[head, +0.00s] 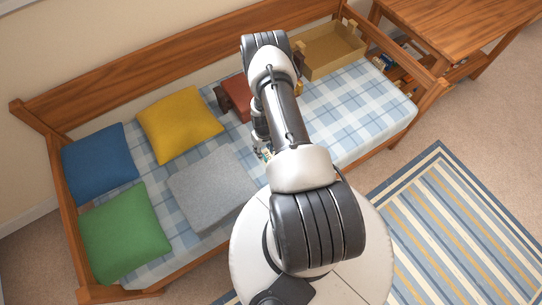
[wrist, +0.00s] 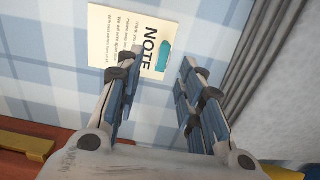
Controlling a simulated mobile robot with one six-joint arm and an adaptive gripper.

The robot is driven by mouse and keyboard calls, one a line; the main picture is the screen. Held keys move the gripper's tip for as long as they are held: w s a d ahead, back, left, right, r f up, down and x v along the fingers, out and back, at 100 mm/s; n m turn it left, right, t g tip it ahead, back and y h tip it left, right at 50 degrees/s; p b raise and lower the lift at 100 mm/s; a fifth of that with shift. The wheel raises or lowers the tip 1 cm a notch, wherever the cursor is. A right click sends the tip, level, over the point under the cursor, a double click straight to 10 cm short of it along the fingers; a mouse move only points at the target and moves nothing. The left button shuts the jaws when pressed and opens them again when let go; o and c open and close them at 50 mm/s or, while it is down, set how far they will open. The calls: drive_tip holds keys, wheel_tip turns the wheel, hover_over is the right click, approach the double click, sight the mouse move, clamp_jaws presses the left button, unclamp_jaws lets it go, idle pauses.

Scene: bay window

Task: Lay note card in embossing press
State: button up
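The note card (wrist: 128,38) is cream with dark print and the word NOTE. It lies flat on the blue-and-white checked mattress in the wrist view, with a teal tab (wrist: 163,56) at its right edge. My gripper (wrist: 165,62) is open and empty above it. A red-brown block with dark sides (head: 235,97), partly behind my arm, may be the embossing press; I cannot tell surely.
Yellow (head: 180,124), blue (head: 98,162) and green (head: 125,232) cushions lie farther left. An open wooden tray (head: 333,65) stands at the back right. The mattress right is clear.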

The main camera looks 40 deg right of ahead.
wheel_tip(320, 180, down, 5)
drive_tip(key=shift+a+r+b, duration=0.1)
drive_tip(key=shift+a+b, duration=0.05)
drive_tip(key=shift+b, duration=0.9)
drive_tip(key=shift+c, duration=0.2)
clamp_jaws()
